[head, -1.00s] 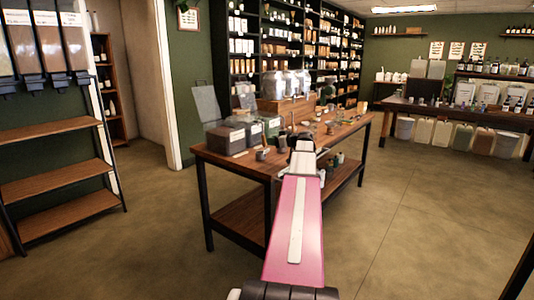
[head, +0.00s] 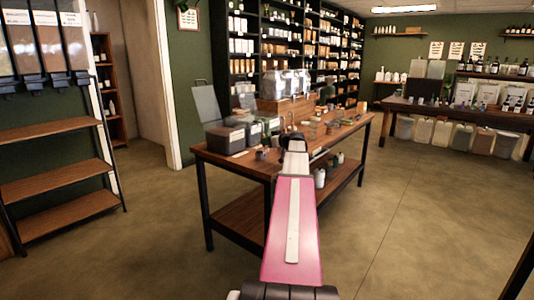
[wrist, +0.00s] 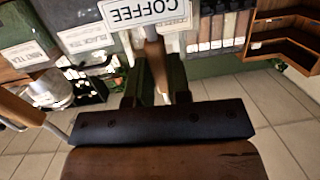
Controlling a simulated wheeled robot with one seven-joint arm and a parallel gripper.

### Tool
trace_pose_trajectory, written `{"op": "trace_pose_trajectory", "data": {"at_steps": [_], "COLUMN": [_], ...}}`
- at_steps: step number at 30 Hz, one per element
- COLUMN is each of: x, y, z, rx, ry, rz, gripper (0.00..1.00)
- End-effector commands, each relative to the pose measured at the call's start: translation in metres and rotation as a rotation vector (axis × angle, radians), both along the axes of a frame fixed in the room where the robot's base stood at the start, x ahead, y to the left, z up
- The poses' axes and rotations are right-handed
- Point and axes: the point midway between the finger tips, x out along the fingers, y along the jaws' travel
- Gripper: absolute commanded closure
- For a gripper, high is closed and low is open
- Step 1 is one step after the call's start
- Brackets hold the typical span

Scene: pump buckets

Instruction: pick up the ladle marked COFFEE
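The COFFEE ladle shows in the wrist view by its white tag (wrist: 145,12), whose lettering is upside down, and its wooden handle (wrist: 157,62). The handle lies between the two dark fingers of my gripper (wrist: 158,85). The fingers are close on both sides of it, but I cannot tell whether they press on it. The ladle's bowl is not visible. In the head view my gripper (head: 292,140) is a small dark shape at the end of my arm, over the table (head: 235,165); the ladle cannot be made out there.
A dark bar (wrist: 160,122) with screws crosses the wrist view below the fingers. Another wooden handle (wrist: 20,107) is at left, beside labelled containers (wrist: 90,37). Containers (head: 225,138) and several jars crowd the table. Floor (head: 400,220) at right is clear.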

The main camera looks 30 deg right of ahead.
Motion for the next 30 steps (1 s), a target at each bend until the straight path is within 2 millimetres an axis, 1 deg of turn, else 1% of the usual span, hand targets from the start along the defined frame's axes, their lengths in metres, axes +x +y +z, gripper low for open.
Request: {"op": "trace_pose_trajectory", "data": {"at_steps": [7, 11, 30], "x": [0.000, 0.000, 0.000], "y": [0.000, 0.000, 0.000], "z": [0.001, 0.005, 0.047], "rx": [0.000, -0.001, 0.000], "ry": [0.000, 0.000, 0.000], "rz": [0.000, 0.000, 0.000], "gripper": [1.00, 1.00, 1.00]}}
